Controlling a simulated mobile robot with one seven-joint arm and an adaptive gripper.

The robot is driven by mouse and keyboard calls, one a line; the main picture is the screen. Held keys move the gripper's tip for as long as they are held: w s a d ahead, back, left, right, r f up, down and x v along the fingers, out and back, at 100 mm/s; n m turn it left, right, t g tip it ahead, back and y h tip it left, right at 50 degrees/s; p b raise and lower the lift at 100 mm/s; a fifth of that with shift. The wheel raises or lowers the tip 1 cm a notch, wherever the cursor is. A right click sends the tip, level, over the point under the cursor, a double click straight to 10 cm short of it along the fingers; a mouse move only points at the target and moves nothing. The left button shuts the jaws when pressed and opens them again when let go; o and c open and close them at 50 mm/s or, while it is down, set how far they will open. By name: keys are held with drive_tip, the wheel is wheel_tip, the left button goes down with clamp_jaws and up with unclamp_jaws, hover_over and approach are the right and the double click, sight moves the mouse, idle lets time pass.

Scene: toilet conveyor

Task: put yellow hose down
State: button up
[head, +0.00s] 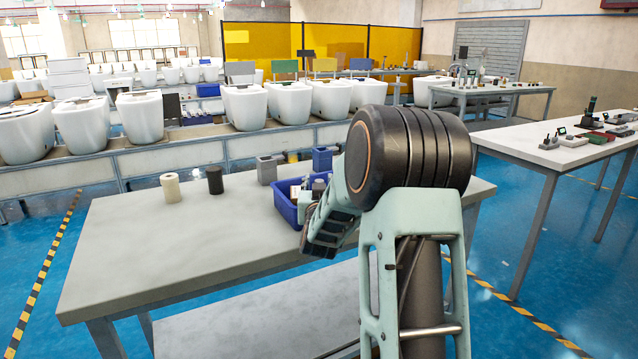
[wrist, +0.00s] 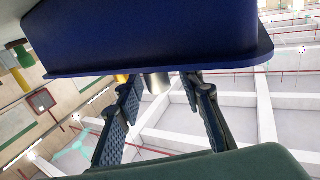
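No yellow hose can be made out for certain. In the wrist view, which looks upside down, my gripper (wrist: 158,88) has its two dark fingers apart, with no object clearly held. Its fingertips are near the rim of a blue bin (wrist: 150,62). A small yellow piece (wrist: 122,78) shows by the left fingertip; I cannot tell what it is. A grey metallic cylinder (wrist: 157,83) shows between the fingertips, apart from both. In the head view the blue bin (head: 286,208) stands on the grey table, with small items in it, partly behind my arm.
The grey table (head: 180,245) is clear at its front left. A cream roll (head: 170,188), a black cylinder (head: 215,180) and grey block (head: 266,169) stand along its back. A blue holder (head: 322,159) is beyond the bin. Toilets line the conveyor behind. A white table (head: 545,158) stands right.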

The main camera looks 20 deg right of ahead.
drive_tip(key=shift+r, duration=0.1)
drive_tip(key=shift+r+p, duration=0.15)
drive_tip(key=shift+p, duration=0.2)
drive_tip(key=v, duration=1.2)
